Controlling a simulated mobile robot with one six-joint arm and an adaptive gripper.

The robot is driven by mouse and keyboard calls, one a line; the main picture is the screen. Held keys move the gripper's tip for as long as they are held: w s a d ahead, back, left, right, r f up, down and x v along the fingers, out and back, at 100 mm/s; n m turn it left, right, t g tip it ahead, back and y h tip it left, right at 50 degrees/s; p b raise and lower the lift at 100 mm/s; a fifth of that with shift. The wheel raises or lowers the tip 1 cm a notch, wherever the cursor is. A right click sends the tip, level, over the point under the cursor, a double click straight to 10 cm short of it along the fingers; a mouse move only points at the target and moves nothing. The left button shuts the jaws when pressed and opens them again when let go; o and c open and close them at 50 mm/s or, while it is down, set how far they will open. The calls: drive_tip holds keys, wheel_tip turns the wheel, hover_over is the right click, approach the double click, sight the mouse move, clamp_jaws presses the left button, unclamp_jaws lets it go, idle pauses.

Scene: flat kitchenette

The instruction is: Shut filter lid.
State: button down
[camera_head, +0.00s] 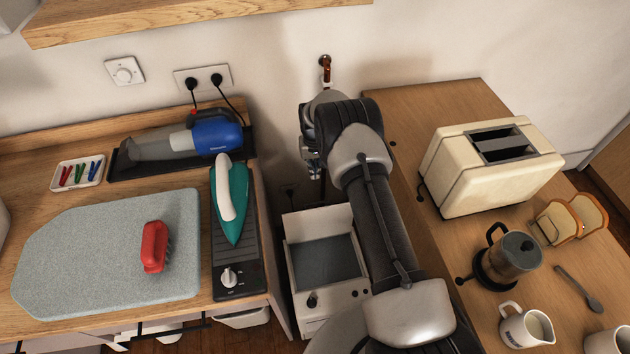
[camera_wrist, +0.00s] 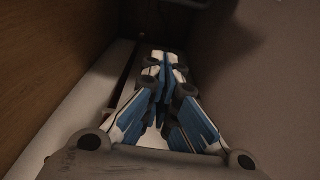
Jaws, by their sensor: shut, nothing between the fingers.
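A white boxy appliance (camera_head: 312,318) stands low in the gap between the two counters. It has a dark grey panel on top and a dark knob at its front. A white flap (camera_head: 316,222) stands raised at its back edge; I cannot tell for sure that this is the filter lid. My gripper (camera_head: 313,172) is above and behind that flap, partly hidden by my arm, and I cannot tell if it touches anything. In the wrist view my gripper (camera_wrist: 163,62) has its blue and white fingers shut together, with nothing between them.
The left counter holds an ironing pad (camera_head: 95,265), a red brush (camera_head: 155,247), a teal iron (camera_head: 235,208) and a blue handheld vacuum (camera_head: 213,135). The right counter holds a toaster (camera_head: 470,185) and a coffee pot (camera_head: 510,262). The gap between the counters is narrow.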

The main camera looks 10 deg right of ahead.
drive_tip(key=s+f+b, duration=0.2)
drive_tip(key=s+f, duration=0.1)
drive_tip(key=f, duration=0.5)
drive_tip(key=shift+s+f, duration=0.25)
drive_tip(key=shift+s, duration=0.05)
